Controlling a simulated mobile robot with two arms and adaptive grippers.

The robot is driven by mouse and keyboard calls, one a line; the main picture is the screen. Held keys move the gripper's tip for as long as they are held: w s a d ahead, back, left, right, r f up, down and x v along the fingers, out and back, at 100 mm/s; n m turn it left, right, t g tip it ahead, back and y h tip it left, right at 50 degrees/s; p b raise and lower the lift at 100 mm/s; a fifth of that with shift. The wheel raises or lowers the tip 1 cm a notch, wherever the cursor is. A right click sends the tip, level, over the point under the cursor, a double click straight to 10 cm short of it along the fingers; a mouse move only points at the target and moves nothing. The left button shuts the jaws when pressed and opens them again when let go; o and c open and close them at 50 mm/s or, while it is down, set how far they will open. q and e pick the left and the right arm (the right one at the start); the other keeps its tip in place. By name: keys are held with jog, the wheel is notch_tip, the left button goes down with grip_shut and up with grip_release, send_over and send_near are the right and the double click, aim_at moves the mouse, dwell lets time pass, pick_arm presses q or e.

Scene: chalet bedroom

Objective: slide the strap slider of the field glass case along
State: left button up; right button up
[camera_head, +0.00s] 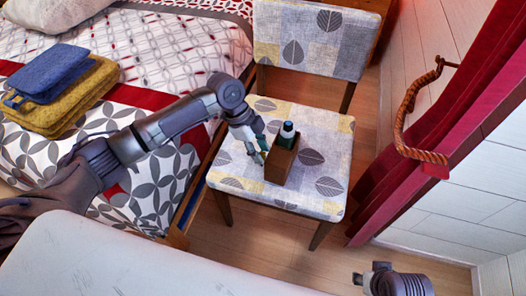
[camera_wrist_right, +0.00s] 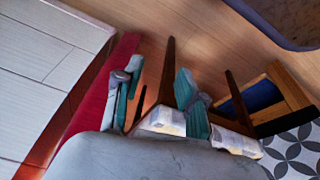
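The field glass case, as I take it, is a small brown upright box (camera_head: 280,163) on the patterned chair seat. A dark object with a pale blue top (camera_head: 287,132) stands at its far side, partly inside or behind it; I cannot tell which. No strap or strap slider can be made out. My left gripper (camera_head: 259,150) is at the left side of the case, very close to it; contact and finger opening are too small to tell. My right gripper (camera_wrist_right: 155,95) is open and empty in the wrist view, away from the chair.
The patterned chair (camera_head: 325,140) has a backrest (camera_head: 315,40) behind the case. A bed (camera_head: 150,50) with folded blue and yellow cloths (camera_head: 60,85) is at left. A red curtain (camera_head: 440,130) and rope (camera_head: 405,110) hang at right. A pale surface (camera_head: 120,265) fills the lower left.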

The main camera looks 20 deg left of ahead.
pick_arm(q)
grip_shut()
jog(key=shift+w, duration=0.5)
jog(key=w, duration=0.1)
jog(key=w+b, duration=0.1)
jog(key=shift+w+d, duration=0.2)
jog(key=shift+w, duration=0.1)
jog(key=shift+c, duration=1.5)
grip_release()
jog(key=shift+o, duration=1.7)
pick_arm(e)
jog(key=v, duration=0.4)
jog(key=shift+d, duration=0.1)
